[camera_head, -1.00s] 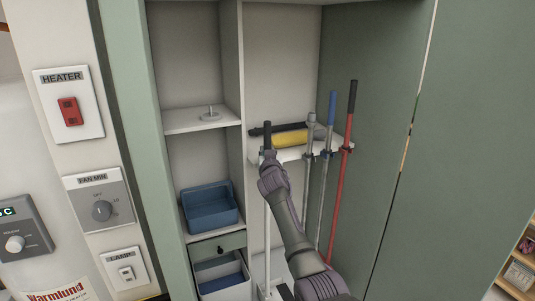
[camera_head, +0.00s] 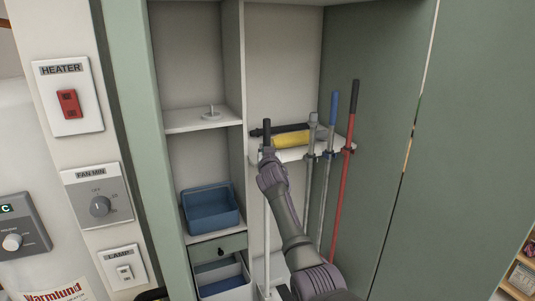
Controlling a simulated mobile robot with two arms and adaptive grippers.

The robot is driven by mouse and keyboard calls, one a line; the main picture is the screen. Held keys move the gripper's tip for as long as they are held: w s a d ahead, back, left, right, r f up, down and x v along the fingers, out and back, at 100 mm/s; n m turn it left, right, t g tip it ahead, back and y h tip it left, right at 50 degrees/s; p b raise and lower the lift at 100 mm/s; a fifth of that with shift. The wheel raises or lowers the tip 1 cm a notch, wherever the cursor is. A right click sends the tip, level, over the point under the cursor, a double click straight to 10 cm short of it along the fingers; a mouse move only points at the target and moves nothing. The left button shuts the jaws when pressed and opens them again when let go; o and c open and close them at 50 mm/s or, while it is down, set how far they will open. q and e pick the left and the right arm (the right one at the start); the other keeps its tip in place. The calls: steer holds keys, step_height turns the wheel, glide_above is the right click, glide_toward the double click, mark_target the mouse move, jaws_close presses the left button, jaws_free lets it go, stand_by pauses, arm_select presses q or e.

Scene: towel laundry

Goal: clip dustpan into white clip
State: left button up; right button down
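The long-handled dustpan stands upright in the cabinet, with a black grip (camera_head: 266,131) and a pale pole (camera_head: 267,225). Its lower end is partly hidden behind my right arm. My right gripper (camera_head: 268,156) is at the pole just below the black grip, at the left end of the white shelf's front edge, and appears shut on it. The fingers are small and partly hidden. The white clip is hidden behind the gripper, so I cannot tell whether the pole sits in it. My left gripper is not in view.
A white shelf (camera_head: 291,154) carries a yellow roll-like item (camera_head: 292,140) and a dark one. Grey, blue-topped (camera_head: 331,135) and red (camera_head: 344,185) poles hang along its front edge to the right. A blue bin (camera_head: 211,222) and open drawer (camera_head: 221,287) are left.

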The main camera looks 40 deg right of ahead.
steer(key=shift+w+d+b, duration=0.2)
steer(key=shift+w+b, duration=0.45)
steer(key=shift+b, duration=0.2)
stand_by(1.1)
steer(key=c, duration=1)
jaws_free()
steer(key=shift+r, duration=0.1)
steer(key=shift+o, duration=1.1)
steer(key=shift+f, duration=0.2)
steer(key=o, duration=0.3)
steer(key=shift+r, duration=0.1)
